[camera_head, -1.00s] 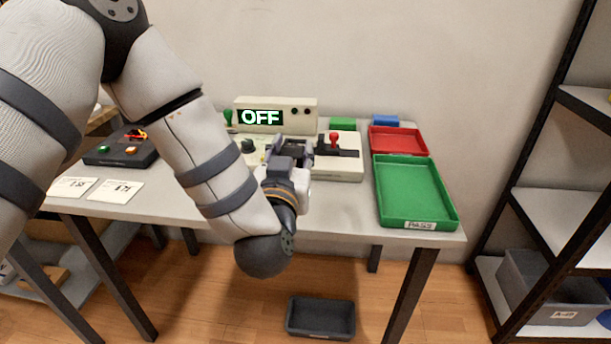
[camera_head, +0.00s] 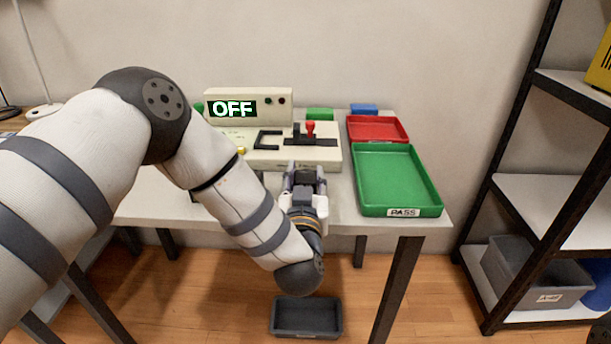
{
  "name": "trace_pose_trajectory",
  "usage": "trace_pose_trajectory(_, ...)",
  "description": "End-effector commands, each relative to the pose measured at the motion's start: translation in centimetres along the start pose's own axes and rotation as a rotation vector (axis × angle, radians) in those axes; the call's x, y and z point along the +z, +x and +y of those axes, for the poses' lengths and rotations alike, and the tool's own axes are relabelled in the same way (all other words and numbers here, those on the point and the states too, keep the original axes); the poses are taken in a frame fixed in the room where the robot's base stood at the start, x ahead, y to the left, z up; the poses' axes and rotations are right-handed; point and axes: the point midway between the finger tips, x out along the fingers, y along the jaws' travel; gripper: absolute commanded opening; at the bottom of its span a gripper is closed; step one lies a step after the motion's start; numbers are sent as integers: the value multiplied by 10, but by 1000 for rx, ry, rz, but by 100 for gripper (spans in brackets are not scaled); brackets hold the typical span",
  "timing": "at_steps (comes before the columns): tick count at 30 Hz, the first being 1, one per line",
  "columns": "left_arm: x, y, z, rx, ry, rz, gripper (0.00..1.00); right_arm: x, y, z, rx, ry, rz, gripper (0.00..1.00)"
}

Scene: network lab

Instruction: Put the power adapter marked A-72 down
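My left gripper (camera_head: 305,172) points away from me, above the table in front of the test station, left of the green tray. Its two grey fingers stand apart with a dark shape between them. I cannot tell whether that shape is the power adapter or part of the gripper. No A-72 mark is readable anywhere. The test station (camera_head: 248,107) shows OFF on its display and has a red-knobbed lever (camera_head: 310,128) and a dark bracket-shaped outline on its top. The green tray (camera_head: 402,211) is marked PASS and looks empty.
A red tray (camera_head: 377,128) sits behind the green one, with small green (camera_head: 319,114) and blue (camera_head: 364,109) blocks at the back. A dark bin (camera_head: 306,317) stands on the floor. A shelf rack (camera_head: 515,185) with a grey bin (camera_head: 520,275) is on the right.

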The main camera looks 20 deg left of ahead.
Motion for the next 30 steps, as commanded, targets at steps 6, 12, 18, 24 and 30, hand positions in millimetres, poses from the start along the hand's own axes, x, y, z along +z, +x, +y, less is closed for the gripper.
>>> trace_pose_trajectory(6,0,0,0,0,0,0,56,0,0,0,0,0,0,65)
trace_pose_trajectory(12,-2,0,0,0,0,0,56,0,-1,0,0,0,2,65)
trace_pose_trajectory(18,-5,-32,1,4,2,-2,56,-2,-6,0,-1,0,13,65)
trace_pose_trajectory(24,-4,-81,1,4,0,-3,56,-3,-12,0,-1,1,24,65)
trace_pose_trajectory(30,-6,-114,1,3,1,1,56,-6,-21,0,-2,1,44,65)
